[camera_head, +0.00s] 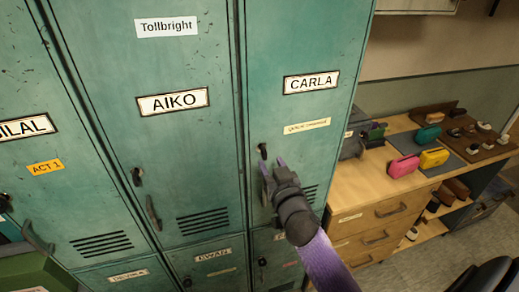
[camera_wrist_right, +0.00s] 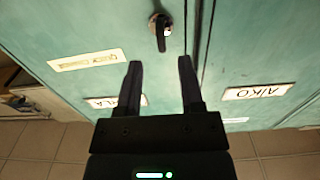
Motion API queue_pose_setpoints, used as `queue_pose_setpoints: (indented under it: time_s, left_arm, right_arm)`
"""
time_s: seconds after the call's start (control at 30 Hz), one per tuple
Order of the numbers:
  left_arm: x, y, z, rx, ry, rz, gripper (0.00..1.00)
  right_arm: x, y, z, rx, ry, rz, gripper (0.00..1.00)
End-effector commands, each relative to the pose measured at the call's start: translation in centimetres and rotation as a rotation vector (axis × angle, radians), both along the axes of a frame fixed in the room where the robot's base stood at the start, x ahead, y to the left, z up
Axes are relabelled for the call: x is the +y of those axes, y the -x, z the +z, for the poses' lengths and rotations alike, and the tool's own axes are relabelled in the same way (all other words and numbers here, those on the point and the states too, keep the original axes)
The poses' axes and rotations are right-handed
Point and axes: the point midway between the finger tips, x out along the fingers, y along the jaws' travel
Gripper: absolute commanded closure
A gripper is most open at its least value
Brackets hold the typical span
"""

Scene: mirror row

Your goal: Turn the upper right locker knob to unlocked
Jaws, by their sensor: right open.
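The upper right locker (camera_head: 295,55) is a teal metal door labelled CARLA. Its small dark knob (camera_head: 262,150) sits near the door's left edge; its lever looks roughly upright. The knob (camera_wrist_right: 160,30) also shows at the top of the right wrist view, with its lever pointing along the picture's vertical. My right gripper (camera_head: 273,165) is open and empty, just below the knob in the head view. In the right wrist view the gripper (camera_wrist_right: 160,65) has the knob ahead, centred between the fingers but beyond their tips. My left gripper is out of view.
The AIKO locker (camera_head: 175,65) with its own knob (camera_head: 136,177) and handle adjoins on the left. Smaller lockers (camera_head: 210,265) sit below. A wooden cabinet (camera_head: 375,185) with pouches and other items stands to the right. A green object (camera_head: 35,270) is at the lower left.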

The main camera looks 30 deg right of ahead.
Motion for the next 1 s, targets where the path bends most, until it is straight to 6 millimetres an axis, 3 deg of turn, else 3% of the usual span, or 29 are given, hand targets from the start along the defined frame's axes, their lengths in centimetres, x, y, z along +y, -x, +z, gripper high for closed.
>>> queue_pose_setpoints:
  time_s: [0.2,0.53,0.57,0.7,0.8,1.0]
  left_arm:
    - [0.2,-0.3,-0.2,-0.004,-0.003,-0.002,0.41]
    - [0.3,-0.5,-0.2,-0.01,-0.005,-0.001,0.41]
    - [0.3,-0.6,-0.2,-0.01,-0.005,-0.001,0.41]
    - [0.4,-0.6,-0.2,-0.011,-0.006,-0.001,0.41]
    - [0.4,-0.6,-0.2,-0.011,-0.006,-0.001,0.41]
    - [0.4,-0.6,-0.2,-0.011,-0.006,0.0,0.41]
  right_arm:
    - [-0.8,-3.5,-0.1,0.0,0.001,0.001,0.51]
    - [-1.0,-4.2,-0.1,0.002,0.001,0.001,0.51]
    - [-1.0,-4.2,-0.1,0.002,0.001,0.001,0.54]
    - [-1.0,-4.2,-0.1,0.002,0.001,0.001,0.83]
    - [-1.0,-4.2,-0.1,0.002,0.001,0.001,1.0]
    - [-1.0,-4.1,-0.1,0.002,0.001,0.001,1.0]
